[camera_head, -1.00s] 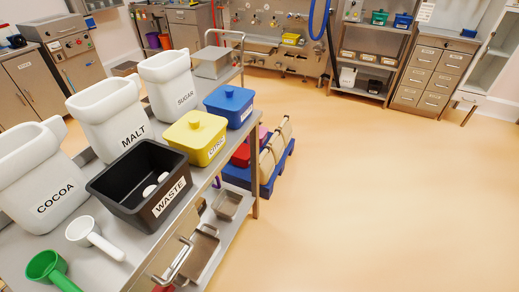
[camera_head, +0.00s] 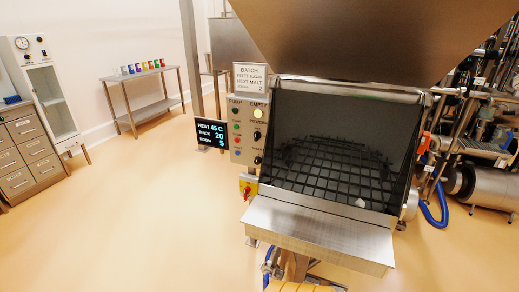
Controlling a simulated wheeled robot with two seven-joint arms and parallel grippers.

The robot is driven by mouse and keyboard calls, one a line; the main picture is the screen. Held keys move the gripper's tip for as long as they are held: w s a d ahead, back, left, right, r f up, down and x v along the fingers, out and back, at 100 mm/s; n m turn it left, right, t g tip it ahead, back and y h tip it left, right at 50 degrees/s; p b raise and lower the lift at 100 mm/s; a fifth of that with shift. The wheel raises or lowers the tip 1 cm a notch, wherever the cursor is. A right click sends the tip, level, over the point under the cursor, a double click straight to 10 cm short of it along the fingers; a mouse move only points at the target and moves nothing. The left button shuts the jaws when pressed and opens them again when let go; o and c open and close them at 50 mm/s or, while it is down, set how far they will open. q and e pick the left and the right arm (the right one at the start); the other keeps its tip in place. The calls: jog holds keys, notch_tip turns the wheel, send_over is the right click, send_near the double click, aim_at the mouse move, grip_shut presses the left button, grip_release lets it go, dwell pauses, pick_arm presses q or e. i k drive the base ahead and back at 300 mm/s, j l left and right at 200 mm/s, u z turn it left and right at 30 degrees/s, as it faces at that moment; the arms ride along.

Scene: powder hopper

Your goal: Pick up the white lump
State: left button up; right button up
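A small white lump (camera_head: 360,203) lies inside the hopper (camera_head: 340,150), near the front right of its dark grid (camera_head: 330,165). The hopper's steel front shelf (camera_head: 320,236) juts out below the opening. Neither of my grippers shows in the head view, so I cannot see what they hold.
A control panel (camera_head: 248,130) with buttons stands at the hopper's left, beside a dark display (camera_head: 212,133). A raised steel lid (camera_head: 375,40) hangs above the opening. Pipework and a steel cylinder (camera_head: 490,188) crowd the right. The floor (camera_head: 120,210) at left is clear.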

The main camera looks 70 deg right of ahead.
aim_at(360, 203)
jog(key=z, duration=3.25)
jog(key=i+l+u, duration=0.3)
jog(key=i+l, duration=0.15)
jog(key=l, duration=0.2)
jog(key=i+l+u, duration=0.1)
jog(key=l, duration=0.25)
jog(key=i+l+u, duration=0.15)
jog(key=i+l, duration=0.15)
